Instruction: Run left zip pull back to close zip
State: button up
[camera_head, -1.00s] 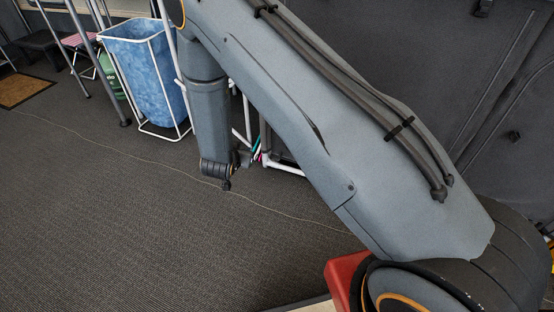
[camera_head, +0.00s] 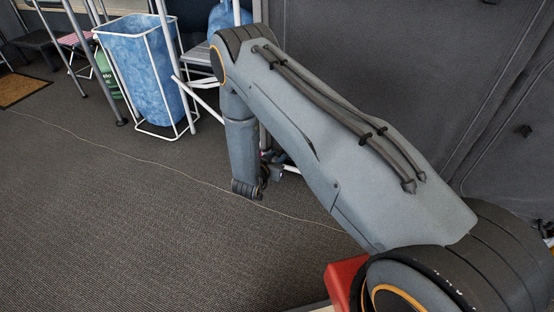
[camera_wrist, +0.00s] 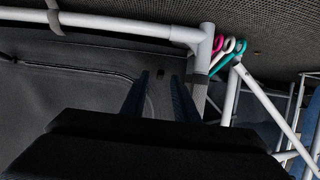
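The dark grey awning wall (camera_head: 400,70) fills the right side of the head view, with long curved zip lines in it. A small dark tab (camera_head: 525,131) sits on it at the right; I cannot tell whether it is the left zip pull. In the wrist view, the dark panel (camera_wrist: 60,110) has a curved seam (camera_wrist: 85,68) across it. My gripper (camera_wrist: 160,76) shows two dark blue fingers apart, with nothing seen between them. In the head view my gripper (camera_head: 272,172) is small and partly hidden, low by the white frame.
White tubing (camera_wrist: 110,24) crosses close to the fingers in the wrist view. Pink, white and teal hooks (camera_wrist: 229,45) hang at its corner. A blue bin (camera_head: 145,70) in a white frame stands at left. The carpet (camera_head: 130,220) at front left is open, with a thin cord across it.

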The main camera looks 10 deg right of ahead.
jog(key=shift+w+d+f, duration=0.15)
jog(key=shift+w+d, duration=0.1)
jog(key=shift+w, duration=0.15)
jog(key=shift+c, duration=0.2)
grip_shut()
dwell(1.1)
